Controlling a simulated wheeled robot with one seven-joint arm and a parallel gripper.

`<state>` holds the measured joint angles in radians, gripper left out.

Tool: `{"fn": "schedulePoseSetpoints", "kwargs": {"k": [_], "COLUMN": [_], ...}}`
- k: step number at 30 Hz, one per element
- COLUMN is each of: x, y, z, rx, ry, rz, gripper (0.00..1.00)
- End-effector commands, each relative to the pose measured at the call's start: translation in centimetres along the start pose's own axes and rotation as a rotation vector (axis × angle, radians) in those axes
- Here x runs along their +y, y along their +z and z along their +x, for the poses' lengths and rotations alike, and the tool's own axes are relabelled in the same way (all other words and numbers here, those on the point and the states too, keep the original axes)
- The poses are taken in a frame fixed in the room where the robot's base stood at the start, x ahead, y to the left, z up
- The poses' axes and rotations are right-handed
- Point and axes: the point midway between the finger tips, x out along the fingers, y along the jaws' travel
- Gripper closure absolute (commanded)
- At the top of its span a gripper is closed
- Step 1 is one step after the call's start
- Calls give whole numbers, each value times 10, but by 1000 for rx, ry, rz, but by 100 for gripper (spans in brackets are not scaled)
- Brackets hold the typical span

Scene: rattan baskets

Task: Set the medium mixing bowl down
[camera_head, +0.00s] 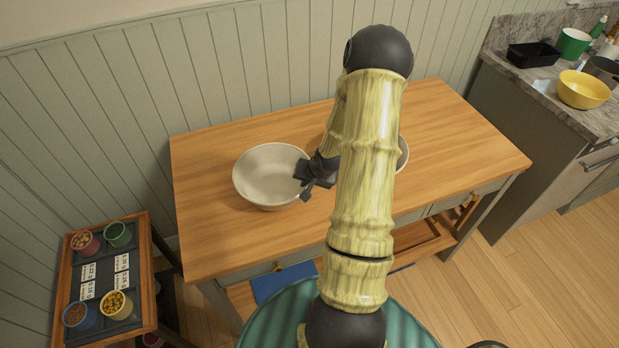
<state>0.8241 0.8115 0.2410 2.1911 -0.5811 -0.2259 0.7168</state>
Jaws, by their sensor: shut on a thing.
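A cream-white mixing bowl (262,178), which I take as the medium one, is upright over the left half of the wooden table (225,235). My gripper (305,175) is shut on its right rim. I cannot tell whether the bowl's base touches the tabletop or hangs slightly above it. The bowl looks empty.
Another pale round dish (404,154) stands on the table, mostly hidden behind my arm. The tabletop's right end is clear. A counter at right holds a yellow bowl (583,90), a green pot (573,43) and a black tray (533,54). A rack of small cups (143,290) stands at left.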

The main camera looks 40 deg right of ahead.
Motion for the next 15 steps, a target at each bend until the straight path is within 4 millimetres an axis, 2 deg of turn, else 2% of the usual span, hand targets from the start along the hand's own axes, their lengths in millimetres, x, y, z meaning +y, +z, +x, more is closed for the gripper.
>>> {"fn": "schedulePoseSetpoints", "kwargs": {"k": [8,9,11,15], "x": [-1,0,0,1], "y": [-1,0,0,0], "z": [1,1,1,1], "rx": [6,0,0,0], "ry": [-4,0,0,0], "rz": [-1,0,0,0], "gripper": [100,86,75,72]}}
